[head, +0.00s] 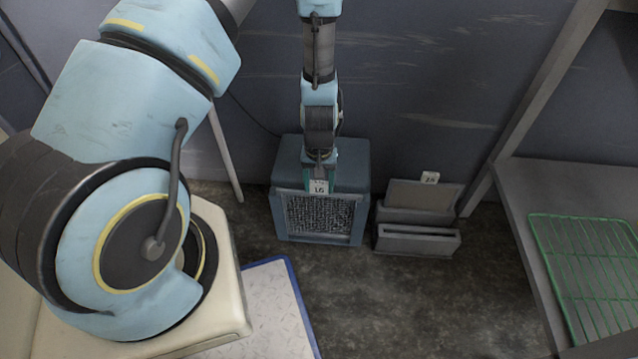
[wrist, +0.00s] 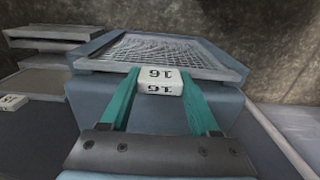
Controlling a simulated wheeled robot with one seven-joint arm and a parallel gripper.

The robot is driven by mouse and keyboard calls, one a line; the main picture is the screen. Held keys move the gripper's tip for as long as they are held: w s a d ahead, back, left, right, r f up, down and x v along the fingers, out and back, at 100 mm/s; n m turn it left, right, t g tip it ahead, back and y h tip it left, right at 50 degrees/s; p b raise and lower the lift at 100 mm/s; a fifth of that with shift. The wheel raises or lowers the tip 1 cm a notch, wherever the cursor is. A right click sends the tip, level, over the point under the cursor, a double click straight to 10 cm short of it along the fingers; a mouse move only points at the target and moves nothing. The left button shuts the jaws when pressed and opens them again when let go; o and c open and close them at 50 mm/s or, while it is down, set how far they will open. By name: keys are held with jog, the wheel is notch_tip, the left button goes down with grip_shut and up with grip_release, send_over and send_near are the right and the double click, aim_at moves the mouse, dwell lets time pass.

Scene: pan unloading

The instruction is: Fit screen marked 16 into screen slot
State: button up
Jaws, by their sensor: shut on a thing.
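The screen marked 16 is a grey mesh panel (head: 320,216) with a white tab (head: 318,187). The tab reads 16, upside down in the wrist view (wrist: 160,83). My gripper (head: 320,181) is shut on this tab, with a green finger on either side in the wrist view (wrist: 160,91). The screen stands at the front of a blue-grey box (head: 358,170), lined up with the slot frame (head: 322,238) around it. The mesh (wrist: 170,50) also shows between the box's walls in the wrist view. I cannot tell how deep it sits.
A grey two-slot rack (head: 415,240) stands right of the box, with a tagged panel (head: 422,196) in its rear slot and its front slot empty. A shelf with a green wire rack (head: 590,270) is at far right. A blue-edged white panel (head: 265,305) lies front left.

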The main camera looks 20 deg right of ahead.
jog(key=shift+f+b, duration=0.55)
jog(key=shift+f, duration=0.3)
dwell(0.4)
jog(key=o, duration=1.5)
notch_tip(320, 180, up, 11)
jog(key=p, duration=0.2)
jog(key=shift+p, duration=0.35)
jog(key=shift+f, duration=0.1)
